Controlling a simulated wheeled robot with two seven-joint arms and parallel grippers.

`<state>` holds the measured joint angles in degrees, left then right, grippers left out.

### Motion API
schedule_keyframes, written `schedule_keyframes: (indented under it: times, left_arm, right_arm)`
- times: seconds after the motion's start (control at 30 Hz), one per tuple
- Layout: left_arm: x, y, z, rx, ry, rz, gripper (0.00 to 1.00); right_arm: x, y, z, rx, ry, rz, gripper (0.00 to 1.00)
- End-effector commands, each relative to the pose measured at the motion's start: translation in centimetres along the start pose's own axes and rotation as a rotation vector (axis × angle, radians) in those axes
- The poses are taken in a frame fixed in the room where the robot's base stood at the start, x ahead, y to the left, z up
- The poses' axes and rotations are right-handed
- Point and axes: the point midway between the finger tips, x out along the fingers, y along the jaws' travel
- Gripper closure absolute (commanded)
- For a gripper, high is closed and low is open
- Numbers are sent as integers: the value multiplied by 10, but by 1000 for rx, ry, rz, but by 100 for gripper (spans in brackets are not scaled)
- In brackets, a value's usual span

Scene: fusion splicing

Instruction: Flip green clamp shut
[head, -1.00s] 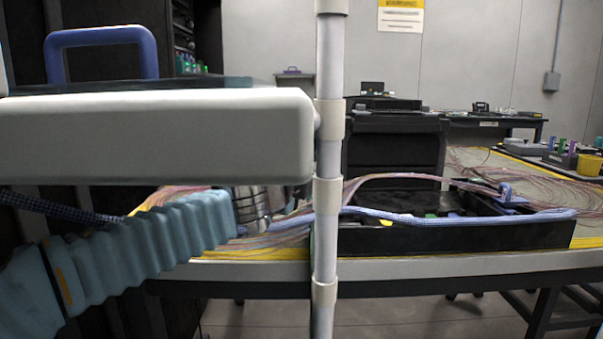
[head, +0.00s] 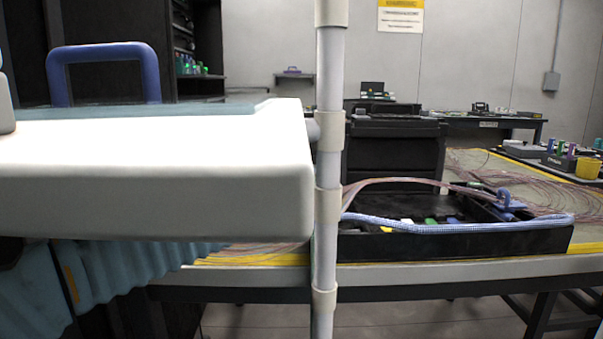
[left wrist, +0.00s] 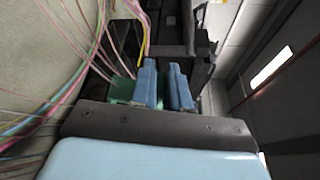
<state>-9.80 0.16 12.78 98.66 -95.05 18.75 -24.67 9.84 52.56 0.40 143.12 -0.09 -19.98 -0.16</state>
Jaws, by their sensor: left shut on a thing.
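In the left wrist view, the two blue fingers of my left gripper (left wrist: 163,88) stand close together with a narrow dark gap between them. A green piece, which looks like the green clamp (left wrist: 121,90), shows right beside and partly behind the left finger. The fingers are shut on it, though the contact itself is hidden. Whether the clamp is up or folded down cannot be told. In the head view a large white block of my arm hides the left gripper and the clamp. My right gripper is in neither view.
Thin coloured fibres (left wrist: 88,65) run close to the left of the fingers. In the head view a black tray (head: 470,243) with a blue braided cable (head: 460,225) and small coloured pieces sits at the table's front edge. A blue handle (head: 108,50) stands at upper left.

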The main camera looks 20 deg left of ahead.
Motion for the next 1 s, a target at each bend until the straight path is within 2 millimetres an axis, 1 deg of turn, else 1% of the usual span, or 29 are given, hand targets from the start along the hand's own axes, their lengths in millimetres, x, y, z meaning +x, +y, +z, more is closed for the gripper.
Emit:
schedule_keyframes:
  times: [0.03,0.1,0.43,0.7,1.0]
  left_arm:
    - [0,-9,-1,24,3,8,100]
    - [0,-11,-3,65,3,25,100]
    - [5,-14,-16,294,4,116,100]
    - [9,-12,-24,433,4,171,100]
    - [10,-10,-28,496,4,195,100]
  right_arm:
    - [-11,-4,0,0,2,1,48]
    - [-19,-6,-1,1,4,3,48]
    - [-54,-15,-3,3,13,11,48]
    - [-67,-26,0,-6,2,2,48]
    - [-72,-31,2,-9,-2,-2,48]
